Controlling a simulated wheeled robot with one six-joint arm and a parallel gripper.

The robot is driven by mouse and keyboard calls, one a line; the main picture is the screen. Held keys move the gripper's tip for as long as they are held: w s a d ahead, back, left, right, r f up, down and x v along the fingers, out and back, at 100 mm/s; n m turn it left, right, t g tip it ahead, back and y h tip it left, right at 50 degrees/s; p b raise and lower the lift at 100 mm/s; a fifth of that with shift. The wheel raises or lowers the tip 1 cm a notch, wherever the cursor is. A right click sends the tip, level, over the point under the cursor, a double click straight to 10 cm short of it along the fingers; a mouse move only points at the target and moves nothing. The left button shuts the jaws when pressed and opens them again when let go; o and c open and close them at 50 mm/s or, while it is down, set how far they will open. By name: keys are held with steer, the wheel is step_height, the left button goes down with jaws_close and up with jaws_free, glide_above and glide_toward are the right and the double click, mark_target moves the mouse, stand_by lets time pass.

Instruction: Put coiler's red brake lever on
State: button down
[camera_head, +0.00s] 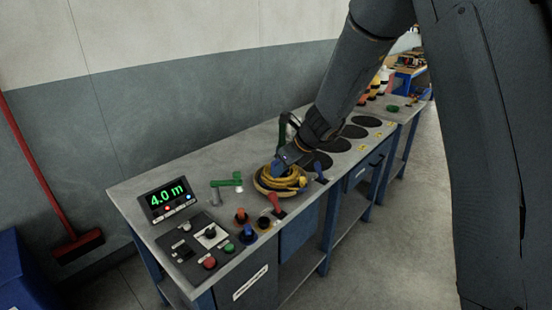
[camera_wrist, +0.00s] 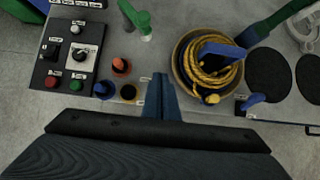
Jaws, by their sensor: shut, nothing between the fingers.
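The red brake lever (camera_head: 275,202) stands up from a dark slot at the bench's front edge, just in front of the coiler (camera_head: 258,188). The coiler is a round tan pan holding a coil of yellow rope (camera_head: 285,180); it also shows in the wrist view (camera_wrist: 178,72), right of my fingers. My gripper (camera_wrist: 160,78) is shut and empty, its blue fingers together. In the head view my gripper (camera_head: 280,164) is over the back of the coil, apart from the lever. The lever is not seen in the wrist view, possibly hidden behind my fingers.
A control panel (camera_head: 188,250) with knob and buttons and a display (camera_head: 168,197) reading 4.0 m stand at left. A green arm (camera_head: 228,182), an orange peg (camera_head: 241,216) and a blue peg (camera_head: 248,235) lie between. A blue lever (camera_head: 320,171) stands right of the coiler.

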steer(key=shift+w+a+r, duration=0.15)
steer(key=shift+r, duration=0.55)
steer(key=shift+w+a+r, duration=0.1)
steer(key=shift+r, duration=0.6)
steer(key=shift+w+a+r, duration=0.15)
steer(key=shift+r, duration=0.55)
